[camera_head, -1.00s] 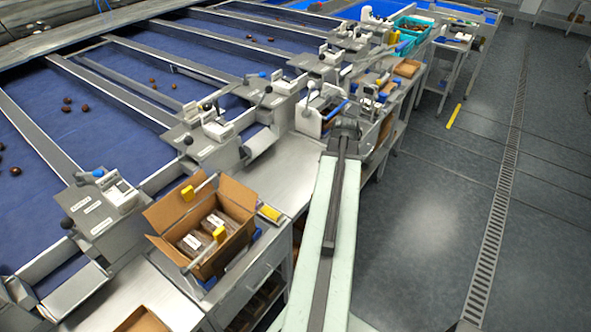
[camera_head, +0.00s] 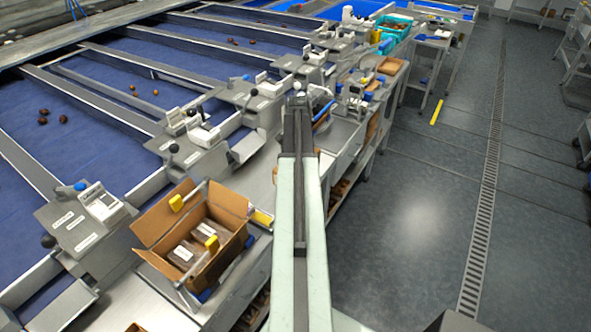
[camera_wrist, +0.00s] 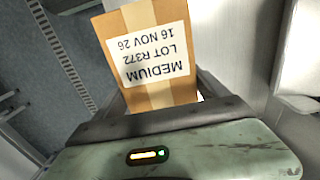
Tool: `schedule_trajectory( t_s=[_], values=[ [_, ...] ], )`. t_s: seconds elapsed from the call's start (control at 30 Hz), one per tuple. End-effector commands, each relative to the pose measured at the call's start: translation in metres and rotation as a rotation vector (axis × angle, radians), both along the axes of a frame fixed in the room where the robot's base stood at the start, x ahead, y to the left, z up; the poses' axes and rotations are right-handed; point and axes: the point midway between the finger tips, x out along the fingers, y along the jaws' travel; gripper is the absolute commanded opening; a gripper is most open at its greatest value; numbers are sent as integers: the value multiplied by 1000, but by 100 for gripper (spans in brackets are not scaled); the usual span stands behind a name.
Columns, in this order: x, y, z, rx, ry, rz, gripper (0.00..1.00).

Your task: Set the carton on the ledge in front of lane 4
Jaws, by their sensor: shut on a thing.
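In the wrist view, a small brown carton (camera_wrist: 152,88) with a tape strip and a white label reading "MEDIUM LOT R372 16 NOV 26" sits in my gripper (camera_wrist: 160,108). The gripper is shut on it. The label appears upside down in this view. In the head view, my arm reaches forward along the work counter (camera_head: 262,190), and I cannot make out the carton or the jaws there. Dark blue lanes (camera_head: 60,165) run down to the counter at left, with grey stations at their ends. I cannot read any lane number.
An open cardboard box (camera_head: 222,268) with packs inside stands on the counter, left of my arm. Teal crates (camera_head: 392,32) stand at the far end.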

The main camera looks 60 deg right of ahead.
Motion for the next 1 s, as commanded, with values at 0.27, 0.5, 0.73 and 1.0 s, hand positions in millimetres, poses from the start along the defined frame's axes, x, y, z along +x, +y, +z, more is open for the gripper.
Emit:
schedule_trajectory(
  t_s=[0.27, 0.5, 0.73, 1.0],
  values=[
    [11, -6, -1, 0, 0, -1, 11],
    [14, -7, -41, 0, 0, -2, 11],
    [14, -7, -36, 0, 0, -2, 11],
    [14, -7, -39, 0, 0, -3, 100]
  ],
)
